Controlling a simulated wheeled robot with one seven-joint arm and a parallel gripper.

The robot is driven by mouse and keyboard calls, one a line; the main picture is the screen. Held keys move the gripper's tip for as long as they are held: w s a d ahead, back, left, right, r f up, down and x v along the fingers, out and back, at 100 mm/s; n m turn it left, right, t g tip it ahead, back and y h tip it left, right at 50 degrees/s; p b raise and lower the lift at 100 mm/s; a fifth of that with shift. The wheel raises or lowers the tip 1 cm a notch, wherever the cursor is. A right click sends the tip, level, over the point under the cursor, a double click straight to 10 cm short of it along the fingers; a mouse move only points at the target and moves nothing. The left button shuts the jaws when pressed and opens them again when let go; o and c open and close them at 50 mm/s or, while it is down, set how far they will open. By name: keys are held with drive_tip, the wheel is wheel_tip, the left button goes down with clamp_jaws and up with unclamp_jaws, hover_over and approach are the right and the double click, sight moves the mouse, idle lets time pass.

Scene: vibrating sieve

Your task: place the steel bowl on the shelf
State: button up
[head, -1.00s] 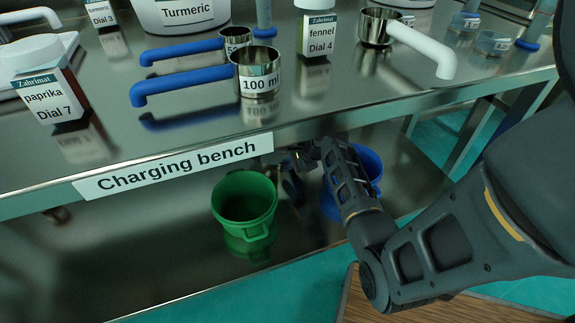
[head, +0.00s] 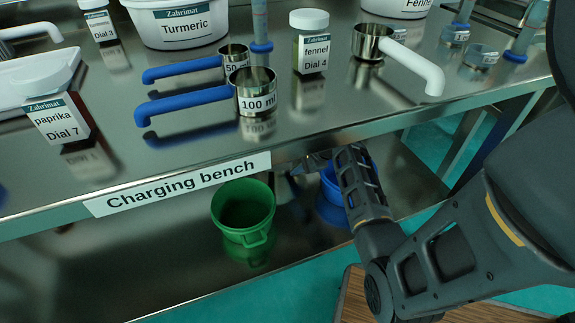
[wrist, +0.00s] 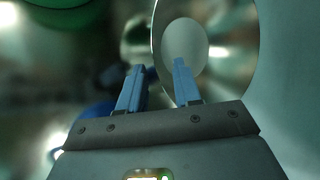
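The steel bowl (wrist: 225,75) shows in the wrist view as a pale, round shape at the right, with a paler disc at its centre. My gripper (wrist: 159,66) has its two blue fingers apart. The bowl's left rim line passes between the fingers, with a visible gap to each. The right finger overlaps the bowl's inside. In the head view my gripper (head: 318,160) is partly hidden under the bench edge, and I cannot make out the bowl there. The lower steel shelf (head: 120,275) lies under the bench. I cannot tell whether the bowl rests on it.
A green bucket (head: 243,212) and a blue bucket (head: 333,190) stand on the lower shelf; my forearm partly covers the blue one. The bench front edge (head: 330,138) is above my gripper. Scoops (head: 257,92) and jars (head: 310,45) stand on top. The shelf's left part is clear.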

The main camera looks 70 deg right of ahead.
drive_tip(key=d+p+v, duration=0.1)
drive_tip(key=p+v, duration=0.1)
drive_tip(key=v, duration=0.4)
drive_tip(key=s+a+f+n+t+h, duration=0.1)
drive_tip(key=s+a+n+h, duration=0.15)
drive_tip(key=a+n, duration=1.5)
drive_tip(key=s+a+r+n+t+y, duration=0.2)
drive_tip(key=s+a+r, duration=0.4)
drive_tip(key=a+r, duration=0.4)
drive_tip(key=s+a+r+n+t+y, duration=0.2)
drive_tip(key=s+a+r+n+t, duration=0.2)
drive_tip(key=a+r+n, duration=0.3)
drive_tip(key=s+a+r, duration=0.1)
drive_tip(key=a+r, duration=0.2)
drive_tip(key=a, duration=0.1)
drive_tip(key=shift+s+a+r+t, duration=0.3)
drive_tip(key=shift+s+a+r, duration=0.05)
drive_tip(key=shift+s, duration=0.05)
